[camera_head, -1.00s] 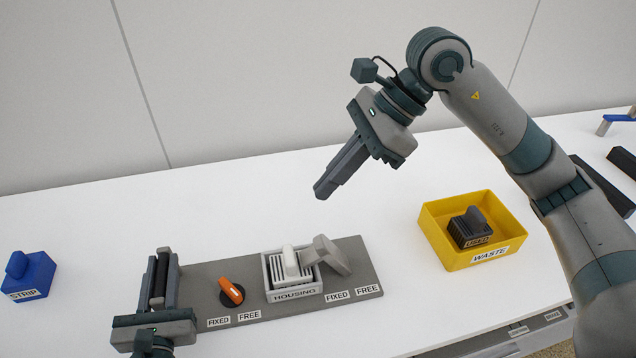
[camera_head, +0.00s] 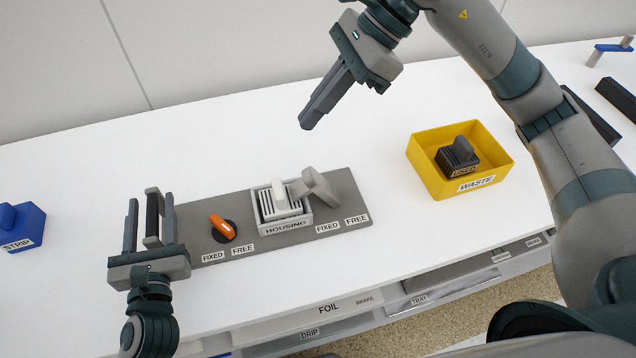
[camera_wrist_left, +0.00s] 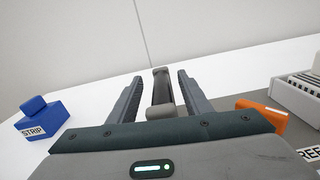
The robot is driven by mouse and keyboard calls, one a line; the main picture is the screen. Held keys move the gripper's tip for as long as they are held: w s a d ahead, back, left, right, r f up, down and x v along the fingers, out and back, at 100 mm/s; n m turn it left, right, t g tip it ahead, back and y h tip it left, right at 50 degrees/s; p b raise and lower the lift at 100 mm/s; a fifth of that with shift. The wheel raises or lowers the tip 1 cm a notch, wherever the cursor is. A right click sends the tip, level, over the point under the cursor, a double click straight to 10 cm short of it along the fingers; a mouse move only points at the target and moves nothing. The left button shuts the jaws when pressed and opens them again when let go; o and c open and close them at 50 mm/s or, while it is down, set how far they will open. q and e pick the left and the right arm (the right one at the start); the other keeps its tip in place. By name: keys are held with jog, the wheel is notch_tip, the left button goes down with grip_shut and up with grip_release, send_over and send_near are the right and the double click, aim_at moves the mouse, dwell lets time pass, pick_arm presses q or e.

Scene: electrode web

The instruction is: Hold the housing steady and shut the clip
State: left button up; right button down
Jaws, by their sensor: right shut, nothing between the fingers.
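The housing (camera_head: 287,228) is a light open box on a grey base plate (camera_head: 345,190). A white finned insert with an upright tab (camera_head: 279,197) sits in it. The grey clip (camera_head: 319,187) stands tilted at the housing's right side, leaning off to the right. My left gripper (camera_head: 150,212) is open at the plate's left end. Its fingers stand either side of a dark bar handle (camera_head: 153,218); in the left wrist view the bar (camera_wrist_left: 161,88) shows gaps on both sides. My right gripper (camera_head: 306,124) is shut and empty, in the air behind and above the housing.
An orange knob (camera_head: 221,226) sits between the handle and the housing, by FIXED and FREE labels. A yellow waste bin (camera_head: 431,177) holding a dark used block (camera_head: 458,157) stands right. A blue STRIP block (camera_head: 20,228) is far left. Labelled drawers lie below the table's front edge.

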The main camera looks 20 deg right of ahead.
pick_arm(q)
jog(key=shift+f, duration=0.1)
jog(key=shift+s, duration=0.2)
jog(key=shift+s+a, duration=0.1)
jog(key=shift+s, duration=5.7)
